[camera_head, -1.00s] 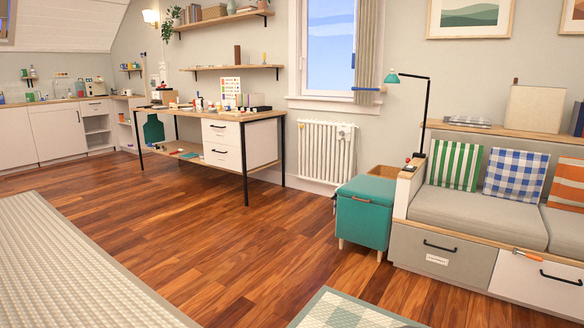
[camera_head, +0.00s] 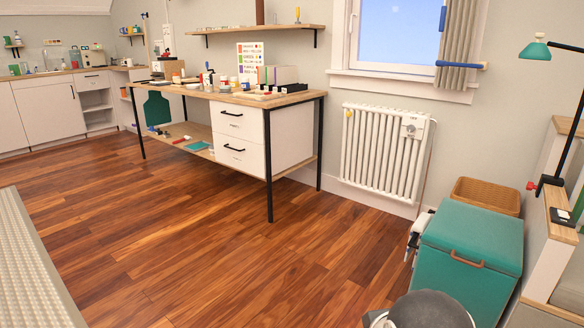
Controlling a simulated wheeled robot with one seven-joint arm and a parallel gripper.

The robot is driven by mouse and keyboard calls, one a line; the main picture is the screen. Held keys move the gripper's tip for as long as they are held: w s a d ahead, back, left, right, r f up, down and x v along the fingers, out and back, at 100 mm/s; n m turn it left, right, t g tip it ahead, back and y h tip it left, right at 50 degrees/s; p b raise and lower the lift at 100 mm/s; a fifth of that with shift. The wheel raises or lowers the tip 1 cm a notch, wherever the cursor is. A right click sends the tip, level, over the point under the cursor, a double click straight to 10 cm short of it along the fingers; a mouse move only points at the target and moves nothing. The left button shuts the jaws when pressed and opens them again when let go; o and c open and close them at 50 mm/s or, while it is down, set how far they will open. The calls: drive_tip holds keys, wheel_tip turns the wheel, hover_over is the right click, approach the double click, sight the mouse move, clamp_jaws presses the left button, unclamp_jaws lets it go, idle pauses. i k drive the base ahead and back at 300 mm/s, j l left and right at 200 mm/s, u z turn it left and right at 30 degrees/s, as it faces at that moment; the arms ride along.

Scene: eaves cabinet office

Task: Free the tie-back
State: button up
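The beige curtain (camera_head: 459,38) hangs at the right side of the window. A blue band, which looks like the tie-back (camera_head: 460,65), crosses the curtain low down, near the sill's height. Its right end sticks out past the curtain edge. How it is fastened is too small to tell. A short upright blue piece (camera_head: 443,18) shows at the curtain's left edge, higher up. My gripper is not in view. A dark grey rounded part, probably of my arm, shows at the bottom edge.
A white radiator (camera_head: 383,152) stands below the window. A teal box (camera_head: 468,262) with a brown handle and a wicker basket (camera_head: 486,196) stand right of it. A black-armed lamp (camera_head: 535,49) leans in at right. A desk (camera_head: 242,145) stands left. Wooden floor (camera_head: 200,250) is clear in front.

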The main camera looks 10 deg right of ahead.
sight(439, 63)
drive_tip(key=i+u, duration=0.1)
drive_tip(key=i, duration=2.5)
